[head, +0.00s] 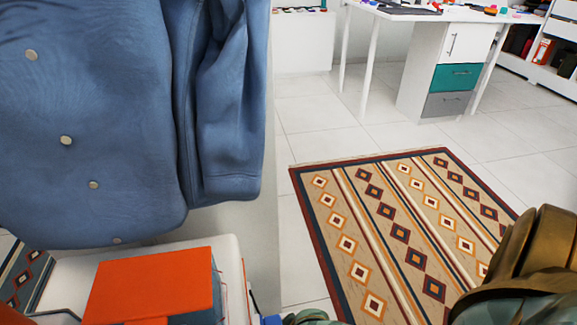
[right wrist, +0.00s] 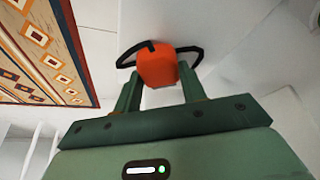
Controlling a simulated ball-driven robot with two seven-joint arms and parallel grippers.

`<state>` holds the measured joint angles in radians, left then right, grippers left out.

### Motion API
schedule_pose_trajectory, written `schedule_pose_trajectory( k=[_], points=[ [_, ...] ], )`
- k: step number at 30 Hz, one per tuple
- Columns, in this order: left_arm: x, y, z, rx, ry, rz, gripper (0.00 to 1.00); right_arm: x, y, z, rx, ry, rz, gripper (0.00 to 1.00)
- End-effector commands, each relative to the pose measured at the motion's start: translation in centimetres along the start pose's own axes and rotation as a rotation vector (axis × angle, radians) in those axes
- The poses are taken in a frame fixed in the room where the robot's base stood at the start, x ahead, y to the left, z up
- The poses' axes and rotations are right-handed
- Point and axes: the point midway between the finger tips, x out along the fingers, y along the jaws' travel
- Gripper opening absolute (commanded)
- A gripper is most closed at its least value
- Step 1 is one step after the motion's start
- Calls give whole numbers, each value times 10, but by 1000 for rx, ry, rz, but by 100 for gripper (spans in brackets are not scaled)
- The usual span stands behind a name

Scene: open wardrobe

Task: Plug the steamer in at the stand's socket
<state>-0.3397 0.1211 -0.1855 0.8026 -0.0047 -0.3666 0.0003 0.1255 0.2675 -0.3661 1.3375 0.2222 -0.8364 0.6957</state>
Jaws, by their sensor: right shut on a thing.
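In the right wrist view my right gripper (right wrist: 157,82) is shut on an orange block (right wrist: 156,68), which looks like the steamer's plug. A black cord (right wrist: 128,58) loops out on both sides of it. A pale flat surface (right wrist: 240,25) lies behind the block; I cannot tell whether they touch. No socket opening can be made out in either view. The steamer itself cannot be clearly identified. In the head view, only a bit of green at the bottom edge may be my right gripper. My left gripper is not in view.
A blue buttoned garment (head: 90,110) hangs at the left in the head view. Below it an orange-topped box (head: 150,280) sits on a white surface (head: 228,262). A pale panel edge stands beside the garment. A patterned rug (head: 400,225) and clear tiles lie beyond, before a white desk (head: 425,14).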

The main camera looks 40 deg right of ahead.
Motion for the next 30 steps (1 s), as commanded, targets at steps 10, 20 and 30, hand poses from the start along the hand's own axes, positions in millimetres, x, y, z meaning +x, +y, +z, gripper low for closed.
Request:
schedule_pose_trajectory(
  k=[10, 20, 30],
  points=[
    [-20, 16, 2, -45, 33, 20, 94, -40, 1, -18, 0, 8, 0, 15],
    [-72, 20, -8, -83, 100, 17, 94, -119, 71, -7, -1, 4, 4, 15],
    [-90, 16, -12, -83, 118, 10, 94, -144, 116, 13, -1, 0, 0, 15]
  ],
)
